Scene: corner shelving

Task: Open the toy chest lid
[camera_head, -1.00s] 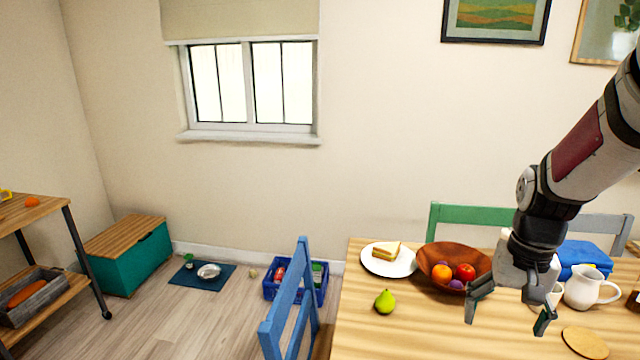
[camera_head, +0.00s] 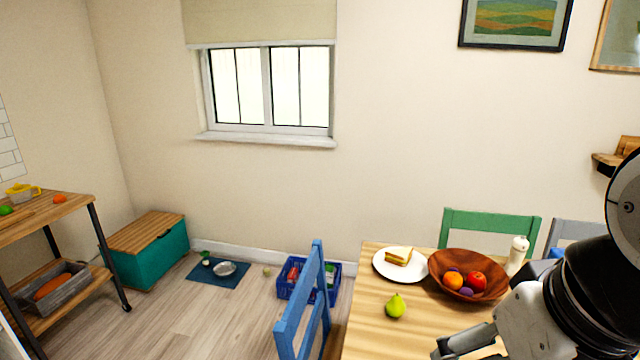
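The toy chest (camera_head: 156,262) stands on the floor in the left corner against the wall. It is a teal box with a wooden slatted lid (camera_head: 146,233), and the lid is closed. My gripper (camera_head: 462,345) is at the lower right over the dining table, far from the chest. Only part of it shows, and its fingers run toward the bottom edge of the picture. I cannot tell whether it is open or shut.
A shelf cart (camera_head: 93,224) stands left of the chest, close in front of it. A blue mat (camera_head: 203,275) with a metal bowl lies right of the chest. A blue crate (camera_head: 285,291), a blue chair (camera_head: 290,325) and the table (camera_head: 362,310) are farther right. Floor (camera_head: 170,325) is open between.

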